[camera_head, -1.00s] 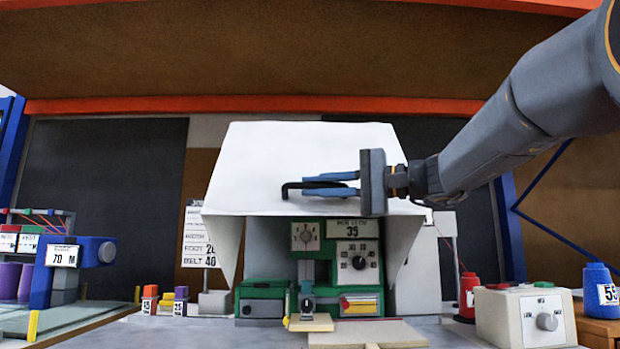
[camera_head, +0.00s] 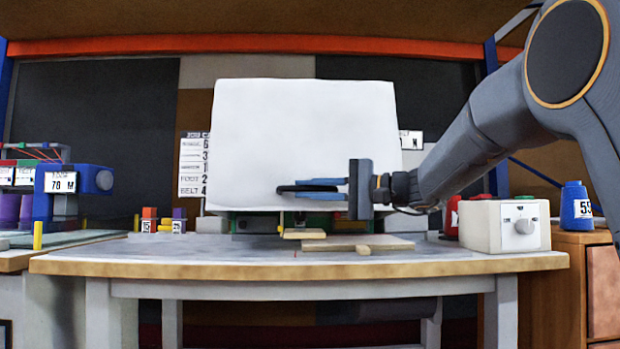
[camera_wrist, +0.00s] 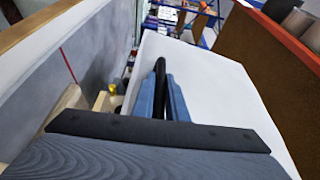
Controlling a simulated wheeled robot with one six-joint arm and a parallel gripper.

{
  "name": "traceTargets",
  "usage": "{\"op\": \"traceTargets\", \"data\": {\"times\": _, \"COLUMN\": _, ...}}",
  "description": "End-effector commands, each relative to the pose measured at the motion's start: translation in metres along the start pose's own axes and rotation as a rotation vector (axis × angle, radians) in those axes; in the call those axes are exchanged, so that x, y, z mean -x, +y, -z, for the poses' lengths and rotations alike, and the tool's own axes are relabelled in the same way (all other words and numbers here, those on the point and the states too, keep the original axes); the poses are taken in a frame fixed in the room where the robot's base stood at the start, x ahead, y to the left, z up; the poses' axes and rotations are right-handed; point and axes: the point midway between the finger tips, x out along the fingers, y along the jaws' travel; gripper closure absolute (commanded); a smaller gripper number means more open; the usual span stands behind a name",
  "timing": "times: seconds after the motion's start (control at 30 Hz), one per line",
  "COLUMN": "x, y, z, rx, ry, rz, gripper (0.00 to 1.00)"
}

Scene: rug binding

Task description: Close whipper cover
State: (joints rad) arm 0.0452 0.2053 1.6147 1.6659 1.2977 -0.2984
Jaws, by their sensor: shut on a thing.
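The white whipper cover (camera_head: 300,130) hangs as a broad panel in front of the green machine (camera_head: 262,222), hiding nearly all of it; only a strip at its foot shows. A black handle (camera_head: 296,188) is on the lower part of the cover. My gripper (camera_head: 312,187) comes from the right with its blue fingers shut on this handle. In the wrist view the cover (camera_wrist: 215,85) spreads to the right, and the dark handle (camera_wrist: 160,75) lies between my two blue fingers (camera_wrist: 166,95).
The wooden table (camera_head: 300,263) holds light boards (camera_head: 350,243) in front of the machine. Small colored spools (camera_head: 163,221) and another machine (camera_head: 60,190) stand at left.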

Motion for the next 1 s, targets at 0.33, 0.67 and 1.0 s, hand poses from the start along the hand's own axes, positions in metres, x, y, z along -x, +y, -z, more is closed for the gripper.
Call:
{"op": "traceTargets", "data": {"times": 0.33, "x": -0.004, "y": 0.017, "z": 0.008, "rx": -0.003, "ry": -0.002, "rz": 0.003, "gripper": 1.0}}
{"op": "traceTargets", "data": {"times": 0.67, "x": -0.004, "y": 0.017, "z": 0.008, "rx": -0.003, "ry": -0.002, "rz": 0.003, "gripper": 0.84}}
{"op": "traceTargets", "data": {"times": 1.0, "x": -0.001, "y": 0.017, "z": 0.01, "rx": -0.001, "ry": 0.002, "rz": 0.001, "gripper": 0.69}}
